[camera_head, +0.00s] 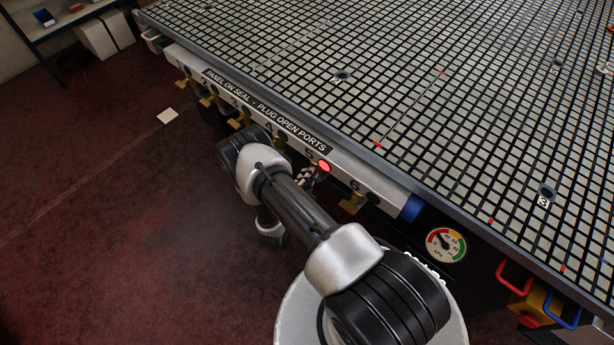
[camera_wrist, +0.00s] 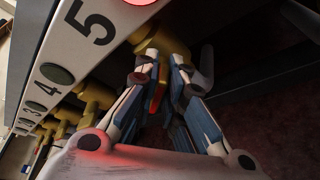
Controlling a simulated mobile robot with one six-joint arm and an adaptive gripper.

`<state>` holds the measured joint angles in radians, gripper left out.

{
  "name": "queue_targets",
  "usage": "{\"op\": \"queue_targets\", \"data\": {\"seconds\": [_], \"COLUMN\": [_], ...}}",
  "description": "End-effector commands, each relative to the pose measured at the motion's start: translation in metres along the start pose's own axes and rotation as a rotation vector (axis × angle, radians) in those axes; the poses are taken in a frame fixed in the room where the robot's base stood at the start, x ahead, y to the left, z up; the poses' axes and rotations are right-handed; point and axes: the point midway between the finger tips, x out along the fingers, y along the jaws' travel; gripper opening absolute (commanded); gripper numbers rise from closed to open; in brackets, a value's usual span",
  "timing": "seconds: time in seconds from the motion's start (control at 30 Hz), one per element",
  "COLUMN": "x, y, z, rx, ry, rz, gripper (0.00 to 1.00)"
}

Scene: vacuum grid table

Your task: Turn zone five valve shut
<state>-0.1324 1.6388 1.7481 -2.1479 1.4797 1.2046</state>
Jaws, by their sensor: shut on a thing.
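The zone five valve is a brass fitting (camera_wrist: 174,45) under the white rail, beside the black number 5 in the wrist view. The red indicator (camera_head: 324,166) above it is lit. My gripper (camera_wrist: 162,68) reaches up from below, with its two fingers on either side of the valve's lower part, shut on it. A narrow orange-red piece shows between the fingers. The fingers cover most of the handle, so its exact angle cannot be told. In the head view my arm hides much of the gripper (camera_head: 305,179) and valve.
The zone six valve (camera_head: 352,203) sits close to the right, and several other brass valves line the rail to the left. The gridded table top (camera_head: 440,110) overhangs above. A pressure gauge (camera_head: 446,245) is at the right. The red floor (camera_head: 110,220) is mostly open.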

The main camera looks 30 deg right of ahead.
Motion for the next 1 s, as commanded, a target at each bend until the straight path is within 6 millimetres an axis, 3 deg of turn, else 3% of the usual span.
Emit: {"op": "queue_targets", "data": {"seconds": [0.5,1.0], "x": [0.0011,0.0014], "y": [-0.0089,-0.0094], "z": [-0.0021,-0.0025], "rx": [0.409,0.575], "ry": [-0.002,-0.002], "rz": [0.169,0.238], "gripper": [0.0,0.0]}}
